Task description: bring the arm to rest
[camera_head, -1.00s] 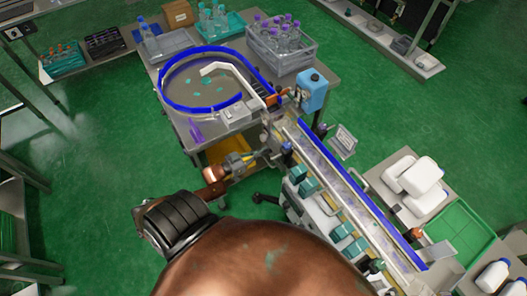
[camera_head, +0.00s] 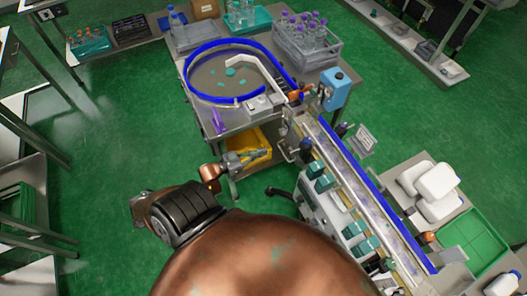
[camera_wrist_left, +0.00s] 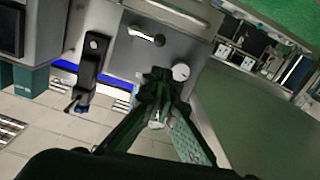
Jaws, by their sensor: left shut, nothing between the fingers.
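My left arm, copper with a black ribbed joint, reaches in from the bottom of the head view. My left gripper (camera_head: 261,156) is at its far end, in front of the conveyor machine (camera_head: 318,190) and above a yellow bin (camera_head: 247,150). In the left wrist view the dark fingers (camera_wrist_left: 158,76) come together at their tips with nothing held. Behind them is a grey machine panel with a white round knob (camera_wrist_left: 181,72). Whether the fingers touch the panel cannot be told. My right gripper is not in view.
A round feeding table with a blue rim (camera_head: 188,80) stands behind the gripper, with a purple piece (camera_head: 218,121) at its edge. A crate of purple-capped bottles (camera_head: 312,55) is at the back. White bottles (camera_head: 437,183) and a green tray (camera_head: 470,245) are at the right. Green floor is open at the left.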

